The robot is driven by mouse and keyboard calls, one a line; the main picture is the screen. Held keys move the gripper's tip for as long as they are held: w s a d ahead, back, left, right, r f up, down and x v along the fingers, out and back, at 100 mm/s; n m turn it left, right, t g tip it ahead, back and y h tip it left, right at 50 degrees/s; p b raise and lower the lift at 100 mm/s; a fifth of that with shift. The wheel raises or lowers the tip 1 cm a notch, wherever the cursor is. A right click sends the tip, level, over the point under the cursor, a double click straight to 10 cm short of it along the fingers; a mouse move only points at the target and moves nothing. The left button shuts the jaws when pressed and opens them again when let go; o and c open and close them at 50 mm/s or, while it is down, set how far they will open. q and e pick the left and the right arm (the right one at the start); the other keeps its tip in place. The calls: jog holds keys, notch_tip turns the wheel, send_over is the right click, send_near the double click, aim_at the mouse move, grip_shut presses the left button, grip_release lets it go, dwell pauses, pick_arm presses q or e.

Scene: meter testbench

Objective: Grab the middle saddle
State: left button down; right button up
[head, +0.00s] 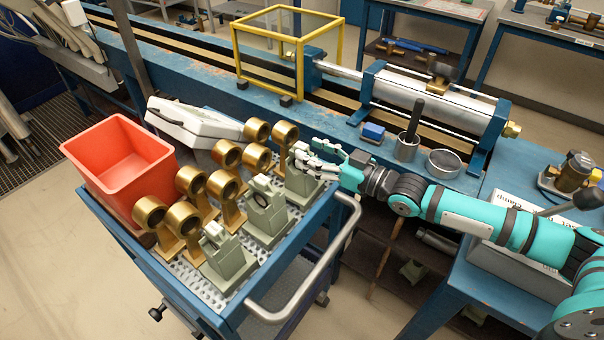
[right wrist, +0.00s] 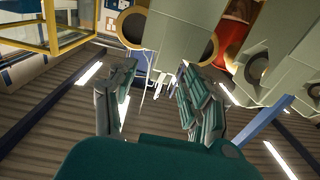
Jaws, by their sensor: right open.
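Three grey-green saddles stand in a row along the right side of the cart: the near one (head: 225,258), the middle one (head: 264,212) and the far one (head: 301,184). My right gripper (head: 311,158) is open at the upper part of the far saddle, beyond the middle one, and partly covers it. In the right wrist view, the open fingers (right wrist: 158,76) point toward a saddle (right wrist: 178,32), with another saddle (right wrist: 262,65) to the right. Whether the fingers touch the far saddle is unclear. My left gripper is not in view.
Several brass ring stands (head: 192,182) crowd the perforated cart top beside the saddles. A red bin (head: 118,160) and a white case (head: 195,118) sit behind them. The cart's handle (head: 325,255) runs along its right edge. A blue bench (head: 215,85) carries a yellow frame (head: 236,58).

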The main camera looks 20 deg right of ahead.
aim_at(307, 150)
jog(key=x, duration=0.3)
jog(key=shift+w+a, duration=0.15)
jog(key=shift+a, duration=0.1)
jog(key=shift+d, duration=0.1)
jog(key=shift+c, duration=0.3)
grip_shut()
jog(key=shift+r, duration=0.15)
